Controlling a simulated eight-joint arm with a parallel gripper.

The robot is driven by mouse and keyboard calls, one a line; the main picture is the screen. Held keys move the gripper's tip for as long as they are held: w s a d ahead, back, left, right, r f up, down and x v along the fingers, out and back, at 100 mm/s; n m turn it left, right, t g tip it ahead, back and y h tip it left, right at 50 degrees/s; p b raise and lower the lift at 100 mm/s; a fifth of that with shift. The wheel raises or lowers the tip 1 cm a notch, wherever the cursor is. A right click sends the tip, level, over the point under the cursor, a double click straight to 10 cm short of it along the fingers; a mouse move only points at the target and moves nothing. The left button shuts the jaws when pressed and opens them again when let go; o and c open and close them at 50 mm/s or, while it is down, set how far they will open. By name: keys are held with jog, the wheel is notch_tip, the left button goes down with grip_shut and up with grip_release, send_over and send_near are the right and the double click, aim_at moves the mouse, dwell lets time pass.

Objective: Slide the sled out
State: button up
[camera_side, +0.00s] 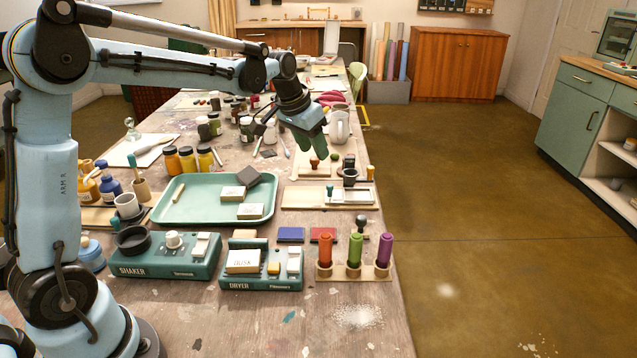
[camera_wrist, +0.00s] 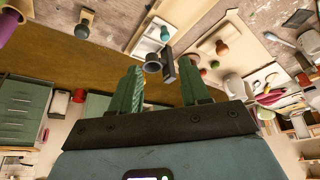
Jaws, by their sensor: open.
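My gripper (camera_side: 311,140) hangs above the right side of the long table, its green fingers open and empty. In the wrist view the two fingers (camera_wrist: 162,92) stand apart with nothing between them. Below and in front of it lies a low pale wooden board (camera_side: 301,197) with a teal knob (camera_side: 329,191). A black cup (camera_side: 350,176) stands by the board's far edge. In the wrist view the black cup (camera_wrist: 153,64) and a dark bar (camera_wrist: 169,66) show just beyond the fingertips. I cannot tell for sure which part is the sled.
Another board with a reddish-brown knob (camera_side: 314,163) lies behind. A white pitcher (camera_side: 339,127) stands close to my gripper. A green tray (camera_side: 174,212), the shaker (camera_side: 150,268), the dryer (camera_side: 232,283) and a rack of coloured handles (camera_side: 384,272) are nearer. Open floor lies right of the table.

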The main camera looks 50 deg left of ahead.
aim_at(329, 186)
jog(key=x, duration=0.9)
jog(key=a+x, duration=0.1)
jog(key=x, duration=0.3)
jog(key=shift+w+f, duration=0.1)
jog(key=shift+w, duration=0.4)
jog(key=shift+c, duration=0.4)
grip_shut()
jog(key=shift+s+a, duration=0.1)
